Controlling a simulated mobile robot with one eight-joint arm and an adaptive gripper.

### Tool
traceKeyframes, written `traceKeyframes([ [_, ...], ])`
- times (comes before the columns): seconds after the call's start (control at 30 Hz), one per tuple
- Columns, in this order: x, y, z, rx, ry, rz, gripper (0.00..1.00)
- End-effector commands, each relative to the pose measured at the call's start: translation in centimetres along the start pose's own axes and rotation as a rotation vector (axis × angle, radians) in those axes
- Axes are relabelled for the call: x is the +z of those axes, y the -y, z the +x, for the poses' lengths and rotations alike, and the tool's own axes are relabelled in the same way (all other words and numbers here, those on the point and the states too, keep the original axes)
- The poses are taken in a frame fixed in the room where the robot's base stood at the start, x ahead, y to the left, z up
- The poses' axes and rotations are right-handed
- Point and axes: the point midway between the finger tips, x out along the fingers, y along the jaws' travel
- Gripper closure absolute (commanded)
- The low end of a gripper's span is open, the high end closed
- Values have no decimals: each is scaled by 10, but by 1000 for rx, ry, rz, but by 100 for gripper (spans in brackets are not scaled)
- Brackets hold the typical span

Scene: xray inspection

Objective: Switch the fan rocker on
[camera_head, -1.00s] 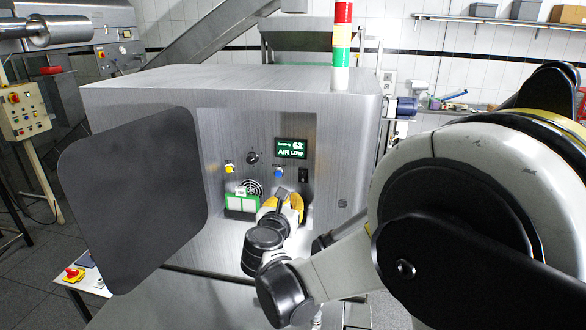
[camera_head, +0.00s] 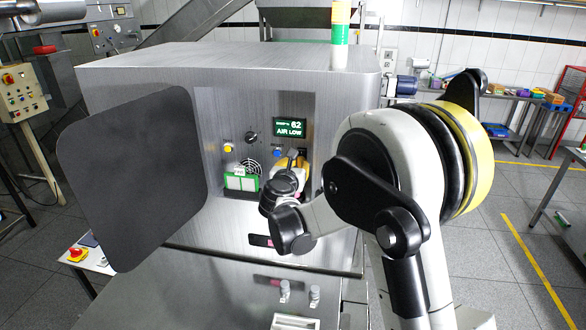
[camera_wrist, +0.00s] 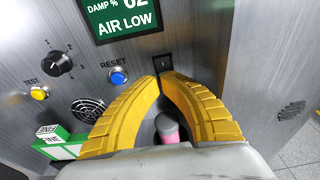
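The black fan rocker (camera_wrist: 163,64) sits on the steel panel below the display, upper centre in the wrist view. Its lower edge is close to my fingertips, and its on or off position is too small to tell. My gripper (camera_wrist: 164,80) has yellow ribbed fingers that curve in and come together at the tips, just below the rocker. I cannot tell whether they touch it. Nothing is held at the tips. In the head view my gripper (camera_head: 290,162) is inside the panel recess, and my wrist partly hides it.
The display (camera_wrist: 122,14) reads AIR LOW. Left of the rocker are the blue RESET button (camera_wrist: 119,76), a black knob (camera_wrist: 60,62), the yellow TEST button (camera_wrist: 39,93), a fan grille (camera_wrist: 88,109) and a green-white filter box (camera_wrist: 62,146). An open dark door (camera_head: 130,180) stands left of the recess.

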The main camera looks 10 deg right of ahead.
Motion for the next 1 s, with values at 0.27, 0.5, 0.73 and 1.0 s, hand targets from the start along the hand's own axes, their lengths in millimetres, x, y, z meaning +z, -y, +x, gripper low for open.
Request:
traceKeyframes([
  [0.27, 8, 0, 22, -1, 0, -1, 100],
  [0.5, 8, 0, 23, 0, 0, 0, 100],
  [0.73, 12, 1, 26, -3, -39, 2, 100],
  [1.0, 13, 0, 31, -3, -138, 0, 100],
])
